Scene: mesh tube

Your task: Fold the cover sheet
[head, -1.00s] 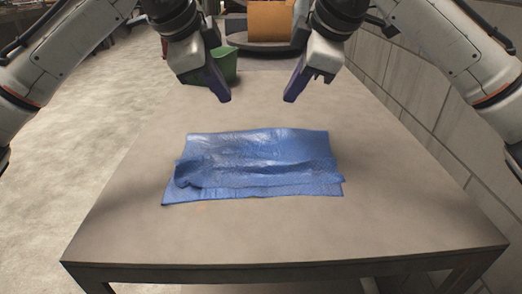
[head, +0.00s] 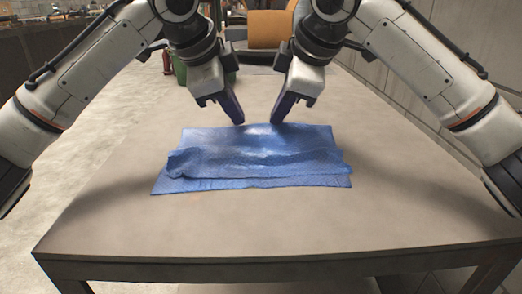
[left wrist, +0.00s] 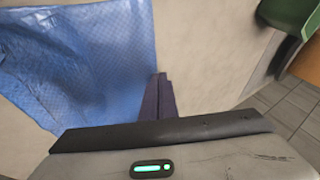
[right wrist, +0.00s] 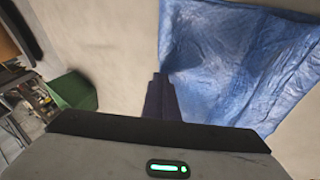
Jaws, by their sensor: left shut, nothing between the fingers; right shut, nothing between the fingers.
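The blue cover sheet (head: 255,165) lies on the table in the head view, wider than it is deep. A folded layer with a wrinkled edge lies across its near part, and a strip of the lower layer shows in front. My left gripper (head: 238,118) is shut and empty at the sheet's far edge, left of its middle. My right gripper (head: 277,118) is shut and empty at the same edge, just to the right. The sheet also shows beside the fingers in the left wrist view (left wrist: 80,65) and the right wrist view (right wrist: 235,60). Contact with the sheet cannot be told.
The table (head: 270,230) is bare around the sheet, with free room in front and on both sides. A green container (right wrist: 72,90) stands past the table's far edge. A wall runs along the right.

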